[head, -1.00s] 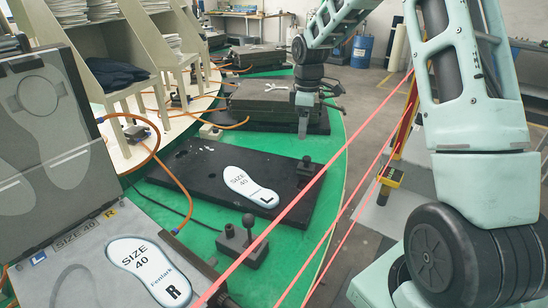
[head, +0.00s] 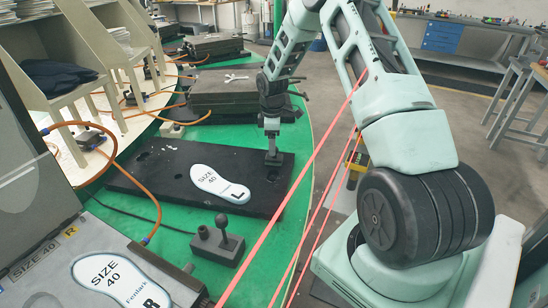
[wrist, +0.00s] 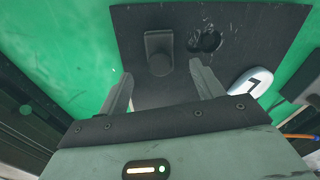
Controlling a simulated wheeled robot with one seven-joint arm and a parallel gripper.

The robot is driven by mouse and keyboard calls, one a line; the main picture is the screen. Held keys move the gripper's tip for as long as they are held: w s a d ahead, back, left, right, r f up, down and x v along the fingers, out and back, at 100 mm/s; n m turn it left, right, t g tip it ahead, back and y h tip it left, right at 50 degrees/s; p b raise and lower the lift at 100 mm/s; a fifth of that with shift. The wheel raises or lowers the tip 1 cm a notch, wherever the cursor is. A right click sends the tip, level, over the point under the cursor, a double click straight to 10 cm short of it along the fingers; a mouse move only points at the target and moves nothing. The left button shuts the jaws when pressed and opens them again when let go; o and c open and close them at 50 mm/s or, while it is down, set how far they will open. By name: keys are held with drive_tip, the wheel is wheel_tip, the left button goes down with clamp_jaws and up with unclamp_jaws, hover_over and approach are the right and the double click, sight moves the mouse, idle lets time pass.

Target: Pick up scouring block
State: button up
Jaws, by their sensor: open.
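A small dark block with a round knob, which looks like the scouring block (wrist: 158,41), sits on the black board (wrist: 260,30) in the wrist view. In the head view the block (head: 273,159) is at the board's right end, partly hidden by my gripper (head: 272,138). My gripper (wrist: 161,70) is open and empty. In the wrist view its fingers are on either side below the block, which lies beyond the tips in line with the gap. I cannot tell the exact height left between them.
A white size 40 insole marked L (head: 219,185) lies on the board beside the block. A dark fixture with a ball knob (head: 217,241) stands on the green table (head: 165,212). Orange hoses (head: 127,172) run at left, and red lines cross in front.

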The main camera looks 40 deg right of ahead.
sight(277, 160)
drive_tip(key=f, duration=0.2)
drive_tip(key=f+p, duration=0.1)
drive_tip(key=f, duration=0.1)
drive_tip(key=shift+s+d, duration=0.15)
drive_tip(key=shift+s, duration=0.2)
drive_tip(key=shift+f, duration=0.65)
drive_tip(key=c, duration=1.2)
